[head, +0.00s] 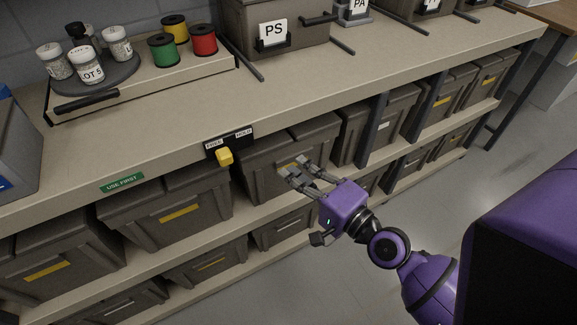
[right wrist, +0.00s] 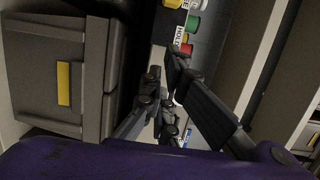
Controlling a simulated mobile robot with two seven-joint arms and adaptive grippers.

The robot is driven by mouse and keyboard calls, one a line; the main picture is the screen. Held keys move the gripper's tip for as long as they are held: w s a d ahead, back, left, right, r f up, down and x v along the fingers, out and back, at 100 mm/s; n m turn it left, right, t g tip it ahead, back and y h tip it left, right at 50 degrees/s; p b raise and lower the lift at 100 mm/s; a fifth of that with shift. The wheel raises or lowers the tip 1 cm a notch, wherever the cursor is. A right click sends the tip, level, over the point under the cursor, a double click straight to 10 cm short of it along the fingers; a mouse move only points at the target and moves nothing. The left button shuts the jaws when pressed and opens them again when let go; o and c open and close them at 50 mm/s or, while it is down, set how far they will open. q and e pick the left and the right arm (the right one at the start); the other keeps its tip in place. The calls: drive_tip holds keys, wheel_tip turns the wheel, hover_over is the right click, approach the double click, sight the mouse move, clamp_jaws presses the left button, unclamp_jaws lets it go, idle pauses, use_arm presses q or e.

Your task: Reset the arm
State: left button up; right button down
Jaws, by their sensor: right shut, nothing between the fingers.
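My right gripper (head: 293,170) is in front of the shelf unit, beside a grey lidded drum box (head: 262,182) on the upper of the two lower shelves. Its fingers point left toward the box front and hold nothing. In the right wrist view the fingers (right wrist: 164,68) reach upward in the picture, with the dark box at left. I cannot tell whether the fingertips touch the box. My left gripper is not in view.
A yellow knob (head: 225,157) sits below a FREE/HOLD plate (head: 229,141) on the worktop (head: 200,110) edge, left of the gripper. Several boxes fill the shelves. A round tray (head: 95,88) holds jars; spools stand beside it. The floor (head: 300,285) is clear.

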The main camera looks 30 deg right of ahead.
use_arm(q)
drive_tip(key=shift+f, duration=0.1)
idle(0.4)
use_arm(e)
drive_tip(key=s+a+f+n+g+h+p, duration=0.1)
drive_tip(key=s+f+n+g+h+p, duration=0.2)
drive_tip(key=s+f+n, duration=0.7)
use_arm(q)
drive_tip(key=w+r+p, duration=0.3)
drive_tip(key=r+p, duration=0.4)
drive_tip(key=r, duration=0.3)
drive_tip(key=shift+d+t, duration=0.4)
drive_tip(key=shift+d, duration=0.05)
use_arm(e)
drive_tip(key=s+a+f+n+g, duration=0.1)
drive_tip(key=s+f+n+g, duration=0.1)
drive_tip(key=s, duration=0.6)
drive_tip(key=s+a+f+n+g+h, duration=0.1)
drive_tip(key=s+f+n+g, duration=0.2)
drive_tip(key=s+f, duration=0.3)
drive_tip(key=s, duration=0.3)
drive_tip(key=shift+s+g+h, duration=0.2)
drive_tip(key=shift+g+h, duration=0.1)
drive_tip(key=shift+g, duration=0.1)
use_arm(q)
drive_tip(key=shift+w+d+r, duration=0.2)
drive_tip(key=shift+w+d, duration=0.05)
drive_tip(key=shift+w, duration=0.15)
